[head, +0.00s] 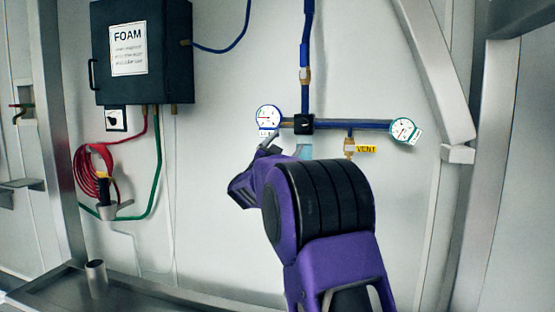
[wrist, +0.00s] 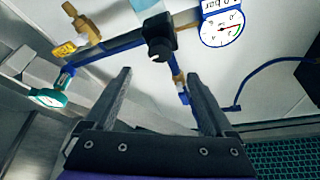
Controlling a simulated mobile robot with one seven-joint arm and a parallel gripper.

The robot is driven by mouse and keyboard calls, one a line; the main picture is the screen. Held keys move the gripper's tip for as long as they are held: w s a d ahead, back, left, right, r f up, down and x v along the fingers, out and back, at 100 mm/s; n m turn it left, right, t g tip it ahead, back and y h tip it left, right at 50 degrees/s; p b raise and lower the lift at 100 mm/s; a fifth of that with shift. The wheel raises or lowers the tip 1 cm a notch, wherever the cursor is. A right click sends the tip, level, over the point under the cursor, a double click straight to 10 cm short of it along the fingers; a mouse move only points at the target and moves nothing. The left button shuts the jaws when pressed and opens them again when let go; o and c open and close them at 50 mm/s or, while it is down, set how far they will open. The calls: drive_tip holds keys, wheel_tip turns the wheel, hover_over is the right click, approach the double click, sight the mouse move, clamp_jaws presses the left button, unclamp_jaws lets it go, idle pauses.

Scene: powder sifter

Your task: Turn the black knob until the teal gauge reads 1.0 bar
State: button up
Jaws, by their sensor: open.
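The black knob (head: 304,124) sits on a blue pipe on the wall; in the wrist view it (wrist: 160,52) lies just beyond and between my fingertips. The teal-rimmed gauge (head: 404,131) is at the pipe's right end; in the wrist view it (wrist: 48,97) is at the left, seen at a slant. Its reading is too small to tell. My gripper (wrist: 160,78) is open and empty, its fingers apart and pointing toward the knob. In the head view my arm hides most of the gripper. I cannot tell how far the fingertips are from the knob.
A blue-rimmed gauge (head: 269,118) is left of the knob, close to my gripper. A brass fitting (head: 349,145) with a yellow VENT tag (head: 366,149) hangs between knob and teal gauge. A dark FOAM box (head: 143,50) and red hose (head: 92,174) are at left; a steel post (head: 487,150) stands right.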

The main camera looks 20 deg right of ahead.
drive_tip(key=v, duration=0.6)
drive_tip(key=shift+b, duration=0.3)
